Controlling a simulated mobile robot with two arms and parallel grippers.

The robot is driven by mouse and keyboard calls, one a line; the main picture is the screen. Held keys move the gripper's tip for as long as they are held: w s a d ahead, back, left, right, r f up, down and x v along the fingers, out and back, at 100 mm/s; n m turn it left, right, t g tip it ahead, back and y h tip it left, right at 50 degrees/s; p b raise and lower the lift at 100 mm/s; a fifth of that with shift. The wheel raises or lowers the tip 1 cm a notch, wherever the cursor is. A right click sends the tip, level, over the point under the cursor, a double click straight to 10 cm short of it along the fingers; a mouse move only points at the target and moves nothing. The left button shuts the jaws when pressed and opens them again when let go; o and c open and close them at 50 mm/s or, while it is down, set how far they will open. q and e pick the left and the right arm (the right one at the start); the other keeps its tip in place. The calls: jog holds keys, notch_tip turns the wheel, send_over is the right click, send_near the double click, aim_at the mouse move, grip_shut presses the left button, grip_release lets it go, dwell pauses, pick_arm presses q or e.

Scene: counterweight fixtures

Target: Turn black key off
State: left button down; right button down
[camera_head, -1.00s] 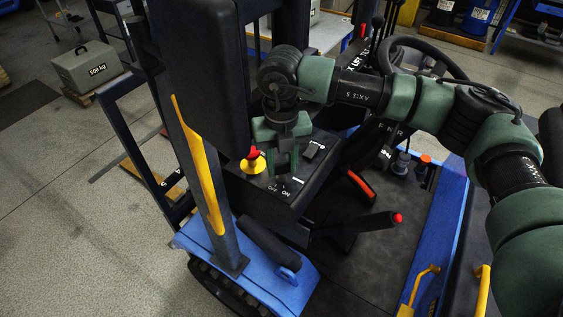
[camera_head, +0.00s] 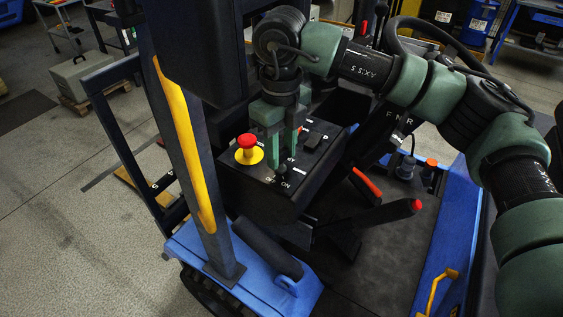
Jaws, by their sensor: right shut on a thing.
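My right gripper (camera_head: 283,165) points down over the black control box (camera_head: 240,187) of the forklift, its green fingers close to the panel near the OFF and ON marks. It is shut on the black key (camera_head: 281,170), which is mostly hidden between the fingertips. How far the key is turned cannot be made out. My left gripper is not in view.
A red emergency button on a yellow base (camera_head: 247,150) stands just left of my right gripper. A black switch (camera_head: 311,140) is to its right. The steering wheel (camera_head: 470,62), red-tipped levers (camera_head: 415,206) and a yellow-and-dark post (camera_head: 187,150) surround the box.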

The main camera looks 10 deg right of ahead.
jog(key=shift+w+n+b, duration=0.1)
jog(key=shift+n+b, duration=0.85)
jog(key=shift+n, duration=0.15)
jog(key=c, duration=1.2)
grip_release()
jog(key=shift+c, duration=0.2)
jog(key=shift+o, duration=1.2)
jog(key=shift+w+a, duration=0.1)
jog(key=shift+a, duration=0.05)
notch_tip(320, 180, up, 6)
jog(key=shift+r+b, duration=0.2)
jog(key=shift+b, duration=0.85)
jog(key=shift+r, duration=0.65)
